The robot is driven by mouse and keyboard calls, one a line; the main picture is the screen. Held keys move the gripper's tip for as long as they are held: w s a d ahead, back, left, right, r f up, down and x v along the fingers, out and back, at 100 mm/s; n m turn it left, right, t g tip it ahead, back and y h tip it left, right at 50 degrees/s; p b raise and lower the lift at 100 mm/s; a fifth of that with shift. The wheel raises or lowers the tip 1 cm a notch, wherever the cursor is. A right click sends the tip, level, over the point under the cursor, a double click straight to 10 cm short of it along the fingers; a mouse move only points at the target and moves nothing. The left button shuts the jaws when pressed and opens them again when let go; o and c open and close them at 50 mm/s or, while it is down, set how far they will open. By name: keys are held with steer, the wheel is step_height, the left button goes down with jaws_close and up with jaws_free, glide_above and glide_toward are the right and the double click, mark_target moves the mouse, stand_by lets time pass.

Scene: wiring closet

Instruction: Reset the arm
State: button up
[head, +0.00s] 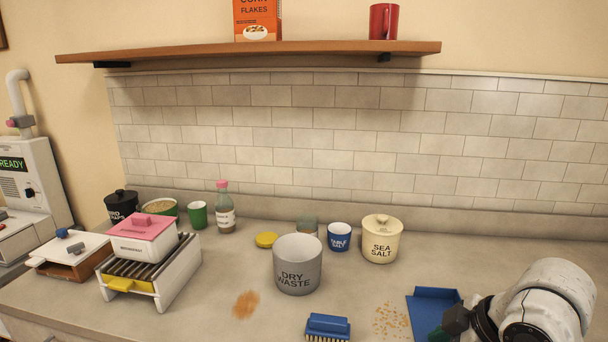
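My arm reaches in at the lower right corner, its white, rounded links filling that part of the head view. My gripper (449,328) is at the arm's dark end, low over the counter beside the blue dustpan (428,301). Only a few dark pieces of it show, and the picture's bottom edge cuts it off. I cannot see whether its fingers are apart or hold anything.
The grey dry waste bin (297,265) stands mid-counter, with the blue brush (328,327) in front. Crumbs (391,321) and orange powder (246,304) lie nearby. The sea salt jar (381,240) stands behind. A wooden shelf (250,52) hangs above.

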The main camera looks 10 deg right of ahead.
steer(key=s+a+f+m, duration=0.4)
steer(key=s+f, duration=0.1)
steer(key=f, duration=0.2)
steer(key=s+a+f+m, duration=0.3)
steer(key=s+f+m, duration=0.15)
steer(key=f, duration=0.35)
steer(key=s+d+f+m+g+h, duration=0.1)
steer(key=s+d+f, duration=0.3)
steer(key=s, duration=0.5)
steer(key=s+d+f+m+g+h, duration=0.2)
steer(key=s+d+f, duration=0.1)
steer(key=s, duration=0.6)
steer(key=shift+d+f+g, duration=0.35)
steer(key=shift+f+g, duration=0.05)
steer(key=shift+f, duration=0.35)
